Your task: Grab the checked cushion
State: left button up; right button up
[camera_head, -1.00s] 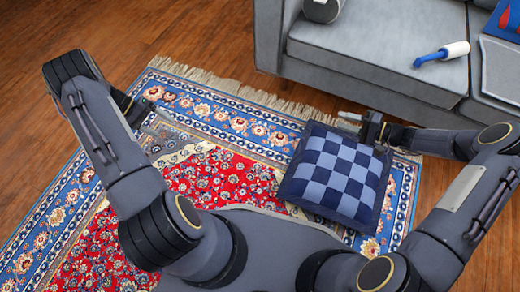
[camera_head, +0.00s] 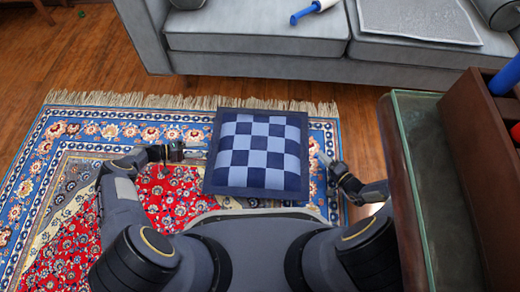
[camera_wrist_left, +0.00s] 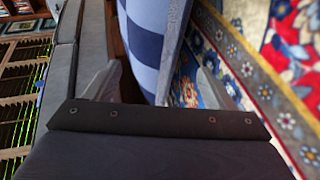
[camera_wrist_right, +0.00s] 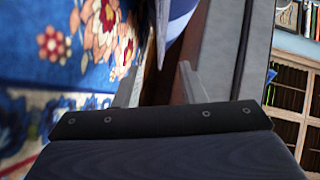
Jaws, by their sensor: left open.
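The checked cushion (camera_head: 258,152), light and dark blue with a dark border, lies in front of me over the rug in the head view. My left gripper (camera_head: 190,152) is at its left edge, fingers apart. In the left wrist view the cushion (camera_wrist_left: 148,40) reaches between the spread fingers (camera_wrist_left: 158,85). My right gripper (camera_head: 326,172) is just off the cushion's right edge. In the right wrist view its fingers (camera_wrist_right: 160,88) are apart with a gap between them, and a small part of the cushion (camera_wrist_right: 176,18) shows beyond them.
A patterned rug (camera_head: 85,130) covers the floor. A grey sofa (camera_head: 255,30) stands behind the cushion, with a blue-handled roller (camera_head: 312,10) on it. A glass-topped wooden cabinet (camera_head: 435,180) stands close on the right, near my right arm. Wood floor shows at the left.

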aim_at(215, 150)
pick_arm(q)
jog(key=shift+d, duration=0.1)
pick_arm(e)
jog(key=shift+w, duration=0.1)
pick_arm(q)
jog(key=shift+x, duration=3.85)
pick_arm(e)
jog(key=shift+x, duration=3.85)
pick_arm(q)
jog(key=shift+c, duration=0.5)
pick_arm(e)
jog(key=shift+a, duration=0.1)
jog(key=shift+c, duration=0.5)
pick_arm(q)
jog(key=c, duration=0.7)
pick_arm(e)
grip_shut()
pick_arm(q)
jog(key=c, duration=0.5)
